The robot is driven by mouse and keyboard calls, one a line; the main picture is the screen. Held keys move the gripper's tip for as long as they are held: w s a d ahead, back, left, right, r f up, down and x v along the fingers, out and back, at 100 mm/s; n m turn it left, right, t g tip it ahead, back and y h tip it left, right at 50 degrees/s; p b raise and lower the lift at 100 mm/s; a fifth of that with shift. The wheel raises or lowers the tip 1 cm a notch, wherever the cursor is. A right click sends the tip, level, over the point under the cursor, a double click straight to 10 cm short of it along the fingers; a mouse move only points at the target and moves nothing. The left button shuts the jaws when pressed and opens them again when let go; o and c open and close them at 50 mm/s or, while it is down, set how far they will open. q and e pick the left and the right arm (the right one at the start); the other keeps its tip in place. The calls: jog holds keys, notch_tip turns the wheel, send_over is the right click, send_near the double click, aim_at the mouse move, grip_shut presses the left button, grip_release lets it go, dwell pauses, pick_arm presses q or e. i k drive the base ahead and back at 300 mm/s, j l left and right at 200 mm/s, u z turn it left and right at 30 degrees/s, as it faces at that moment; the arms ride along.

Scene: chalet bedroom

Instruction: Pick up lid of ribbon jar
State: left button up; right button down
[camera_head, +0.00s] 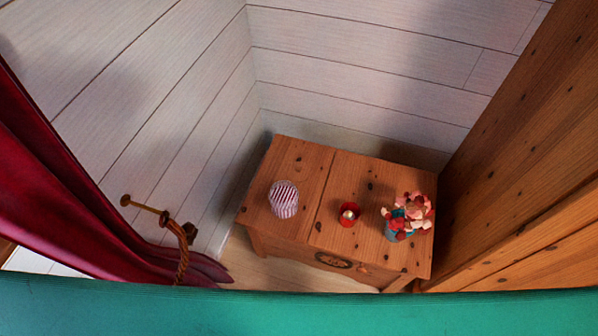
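A small round red item (349,214) with a pale knob-like centre sits on the wooden chest, near its front middle. It may be the jar's lid, but it is too small to be sure. To its right stands a teal container (392,232) heaped with red, pink and cream pieces that may be ribbons or flowers. To the left is a rounded red-and-white striped item (284,199), possibly a jar. I cannot tell for certain which one is the ribbon jar. Neither of my grippers is in view.
The wooden chest (290,158) stands in a corner against white plank walls (340,70). A tall wooden piece (520,160) rises at its right. A red curtain (60,200) with a tieback rod (145,207) hangs left. A teal surface (300,312) fills the bottom edge.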

aim_at(298, 172)
jog(key=k+l, duration=0.15)
jog(key=l, duration=0.25)
jog(key=k+l+z, duration=0.1)
jog(key=l, duration=0.25)
jog(key=k+l+z, duration=0.1)
jog(key=l, duration=0.3)
jog(key=k, duration=0.1)
